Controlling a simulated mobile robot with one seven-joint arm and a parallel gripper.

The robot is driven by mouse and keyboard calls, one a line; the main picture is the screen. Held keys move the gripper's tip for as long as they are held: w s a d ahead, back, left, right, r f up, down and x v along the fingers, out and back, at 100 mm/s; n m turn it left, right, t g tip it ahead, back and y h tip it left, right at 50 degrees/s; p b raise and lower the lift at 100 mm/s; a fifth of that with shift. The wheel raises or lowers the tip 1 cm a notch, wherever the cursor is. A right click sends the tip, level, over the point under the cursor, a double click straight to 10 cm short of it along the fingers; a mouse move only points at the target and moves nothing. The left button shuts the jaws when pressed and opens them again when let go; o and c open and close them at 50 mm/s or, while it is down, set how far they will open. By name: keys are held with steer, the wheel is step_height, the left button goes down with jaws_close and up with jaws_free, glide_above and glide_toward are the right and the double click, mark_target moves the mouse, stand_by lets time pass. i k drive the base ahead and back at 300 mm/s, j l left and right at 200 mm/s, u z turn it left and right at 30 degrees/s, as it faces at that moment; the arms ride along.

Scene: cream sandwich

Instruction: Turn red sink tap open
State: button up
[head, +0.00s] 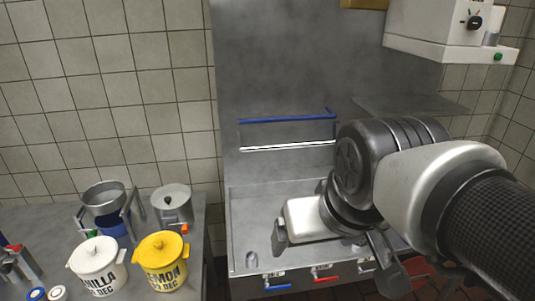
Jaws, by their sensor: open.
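The red tap handle (326,279) is on the front edge of the metal sink unit (240,225), low in the head view. It lies roughly sideways, with a metal tap body above it. My gripper (334,260) is over the front of the sink, with its fingers spread wide and nothing seen between them. In the picture the red handle appears just below the gap between the fingers; I cannot tell the distance in depth. No contact is visible. My gripper and arm hide part of the sink's right side.
A blue tap handle (278,287) is left of the red one. A blue rail (287,118) crosses the back panel. Left, a counter holds a white vanilla pot (97,265), a yellow lemon pot (162,262) and metal containers. A white machine (440,25) is at upper right.

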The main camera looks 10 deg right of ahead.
mark_target(316, 280)
steer(key=l+z, duration=0.1)
steer(key=z, duration=0.35)
steer(key=j+u, duration=0.2)
steer(key=u, duration=0.75)
steer(key=k+l+z, duration=0.1)
steer(key=l+z, duration=0.15)
steer(key=l, duration=0.15)
steer(key=l+z, duration=0.3)
steer(key=l, duration=0.45)
steer(key=k+l+u, duration=0.1)
steer(key=l, duration=0.4)
